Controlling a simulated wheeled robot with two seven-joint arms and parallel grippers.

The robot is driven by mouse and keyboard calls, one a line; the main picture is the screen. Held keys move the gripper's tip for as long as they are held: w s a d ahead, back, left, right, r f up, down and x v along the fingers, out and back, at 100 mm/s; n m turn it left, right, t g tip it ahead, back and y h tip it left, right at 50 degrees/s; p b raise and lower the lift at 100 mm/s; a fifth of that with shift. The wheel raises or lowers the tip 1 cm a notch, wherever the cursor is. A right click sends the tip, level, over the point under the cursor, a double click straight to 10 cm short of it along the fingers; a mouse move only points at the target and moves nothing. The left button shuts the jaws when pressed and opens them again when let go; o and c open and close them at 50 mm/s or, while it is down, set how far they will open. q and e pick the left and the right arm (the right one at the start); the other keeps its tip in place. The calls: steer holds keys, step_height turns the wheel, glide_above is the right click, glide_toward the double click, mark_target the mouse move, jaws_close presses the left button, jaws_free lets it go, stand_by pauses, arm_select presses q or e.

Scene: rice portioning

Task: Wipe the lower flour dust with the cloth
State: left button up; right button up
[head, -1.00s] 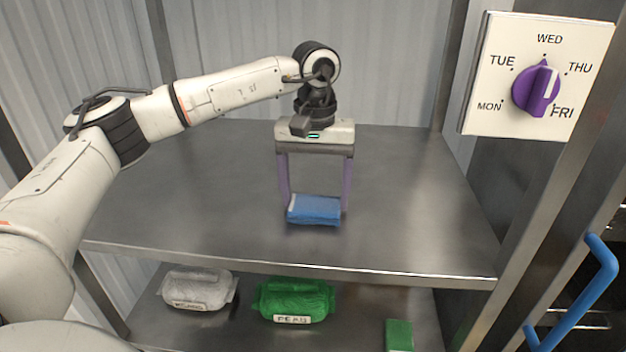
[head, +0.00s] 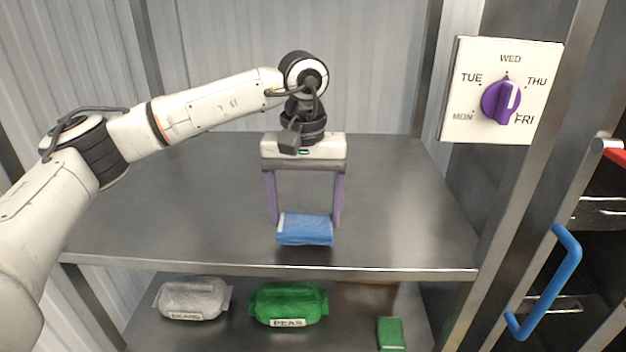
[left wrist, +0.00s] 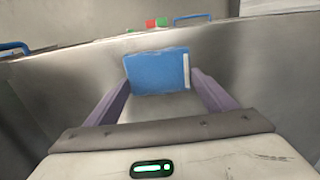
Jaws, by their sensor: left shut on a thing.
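The blue folded cloth (head: 305,230) is at the front middle of the upper metal shelf (head: 400,220). It also shows in the left wrist view (left wrist: 157,72), with a pale strip along one edge. My left gripper (head: 305,222) points down, its purple fingers shut on the cloth at its two sides. Its fingers also show in the left wrist view (left wrist: 160,85). I cannot tell whether the cloth touches the shelf. I make out no flour dust on the shelves. My right gripper is in neither view.
On the lower shelf lie a white bag (head: 193,298), a green bag labelled PEAS (head: 288,304) and a small green block (head: 391,334). A day dial (head: 501,100) is on a panel at the right, above a blue handle (head: 560,285). The upper shelf around the cloth is bare.

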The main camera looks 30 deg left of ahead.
arm_select(q)
step_height(320, 180, up, 4)
steer(key=shift+f+p, duration=0.25)
steer(key=shift+p, duration=0.85)
steer(key=shift+r, duration=0.95)
